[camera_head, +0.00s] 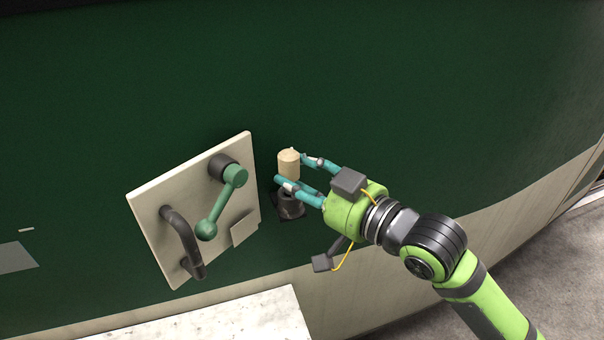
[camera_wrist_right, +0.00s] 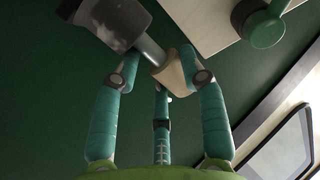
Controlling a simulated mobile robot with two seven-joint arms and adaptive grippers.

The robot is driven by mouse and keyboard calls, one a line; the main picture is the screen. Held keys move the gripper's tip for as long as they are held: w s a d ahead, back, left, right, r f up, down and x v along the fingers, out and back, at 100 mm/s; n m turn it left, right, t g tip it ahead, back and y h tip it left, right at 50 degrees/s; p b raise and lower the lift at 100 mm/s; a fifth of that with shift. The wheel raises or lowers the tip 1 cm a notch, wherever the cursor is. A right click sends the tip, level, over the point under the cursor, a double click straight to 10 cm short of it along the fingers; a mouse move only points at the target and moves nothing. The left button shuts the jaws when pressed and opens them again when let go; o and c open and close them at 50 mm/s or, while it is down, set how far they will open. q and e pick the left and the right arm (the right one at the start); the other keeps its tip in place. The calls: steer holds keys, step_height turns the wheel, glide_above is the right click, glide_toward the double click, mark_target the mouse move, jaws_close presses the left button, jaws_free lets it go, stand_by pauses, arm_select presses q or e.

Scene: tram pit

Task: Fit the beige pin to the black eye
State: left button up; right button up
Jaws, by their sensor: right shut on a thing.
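The beige pin (camera_head: 289,163) is upright between the fingers of my right gripper (camera_head: 291,169), which is shut on its head. In the right wrist view, the beige head (camera_wrist_right: 174,72) sits between the fingers, and a grey metal shank (camera_wrist_right: 149,50) runs from it to the black eye (camera_wrist_right: 115,22). In the head view, the black eye (camera_head: 290,206) is on the green wall just below the pin, partly behind a finger. I cannot tell whether the shank's tip is inside the eye or just above it. My left gripper is not in view.
A pale panel (camera_head: 150,215) with a dark handle (camera_head: 182,240) and a green lever (camera_head: 222,205) stands close to the left of the eye. A white speckled ledge (camera_head: 240,320) lies below. The green wall above and right is clear.

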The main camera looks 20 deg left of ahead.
steer(key=shift+f, duration=0.1)
stand_by(0.6)
steer(key=shift+f+b, duration=0.3)
steer(key=shift+f, duration=0.1)
steer(key=o, duration=1.3)
steer(key=shift+f, duration=0.2)
steer(key=v, duration=1.2)
steer(key=shift+r, duration=0.35)
steer(key=shift+d, duration=0.1)
